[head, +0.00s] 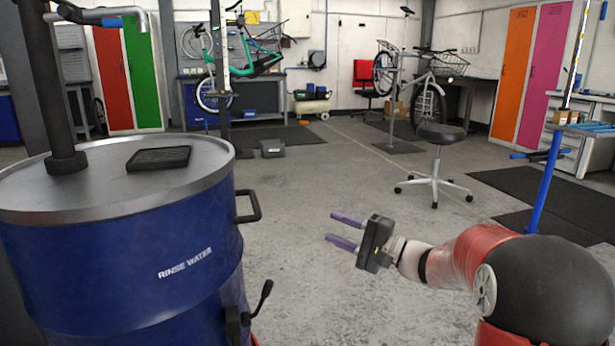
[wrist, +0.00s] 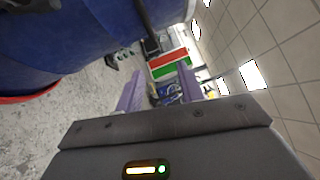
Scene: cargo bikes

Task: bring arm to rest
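My gripper (head: 345,231) is open and empty. It is held out in the air over the bare floor at the lower middle of the head view, to the right of the blue drum, with its two purple fingers pointing left. My red and black arm reaches in from the lower right. In the wrist view the two purple fingers of my gripper (wrist: 165,92) stand apart with nothing between them, and the background is tilted.
A blue drum (head: 120,260) marked "RINSE WATER" fills the left front; its side also shows in the wrist view (wrist: 70,35). A black stool (head: 441,134) stands beyond my gripper. A blue post (head: 545,185) rises behind my arm. The central floor is clear.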

